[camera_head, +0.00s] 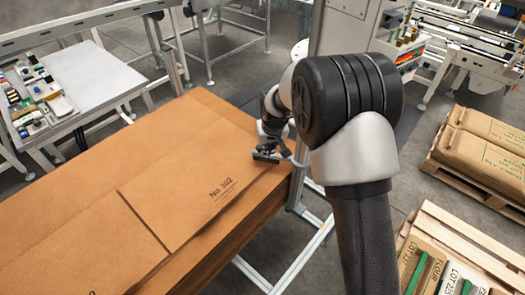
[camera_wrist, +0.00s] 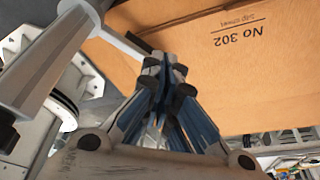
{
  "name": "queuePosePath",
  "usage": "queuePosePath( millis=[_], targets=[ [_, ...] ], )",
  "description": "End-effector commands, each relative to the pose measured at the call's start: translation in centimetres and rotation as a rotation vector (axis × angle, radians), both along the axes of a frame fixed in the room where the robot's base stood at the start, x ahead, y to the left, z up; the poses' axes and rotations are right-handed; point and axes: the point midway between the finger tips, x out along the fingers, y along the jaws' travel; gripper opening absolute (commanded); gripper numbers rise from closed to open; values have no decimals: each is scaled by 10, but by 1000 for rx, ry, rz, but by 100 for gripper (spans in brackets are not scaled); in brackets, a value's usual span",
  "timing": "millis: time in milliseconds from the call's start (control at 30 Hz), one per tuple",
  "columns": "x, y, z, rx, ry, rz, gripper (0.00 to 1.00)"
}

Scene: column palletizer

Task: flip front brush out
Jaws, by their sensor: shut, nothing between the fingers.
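My gripper (camera_head: 266,155) is shut and empty at the right edge of a stack of brown slip sheets (camera_head: 185,165). In the wrist view my gripper (camera_wrist: 165,70) has its fingers together over the top sheet (camera_wrist: 215,80), which is printed "No 302". A grey metal post (camera_head: 299,160) stands beside the stack, close to my gripper. In the wrist view a pale bar (camera_wrist: 125,42) reaches from the post (camera_wrist: 45,65) toward my fingertips. No bristles can be made out, so I cannot tell which part is the front brush. I cannot tell whether my fingers touch the bar.
A white table (camera_head: 92,78) with small items stands at the left. A pallet of brown sacks (camera_head: 485,140) and a crate of flour sacks (camera_head: 425,262) are at the right. Some floor (camera_head: 262,262) is clear.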

Motion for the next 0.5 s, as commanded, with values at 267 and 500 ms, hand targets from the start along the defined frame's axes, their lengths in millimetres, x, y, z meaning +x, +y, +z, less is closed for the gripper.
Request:
queuePosePath(
  millis=[267, 500],
  targets=[
    [5, 1, -22, -1, 4, 0, 0],
    [21, 6, -71, -1, 4, 0, 0]
  ],
)
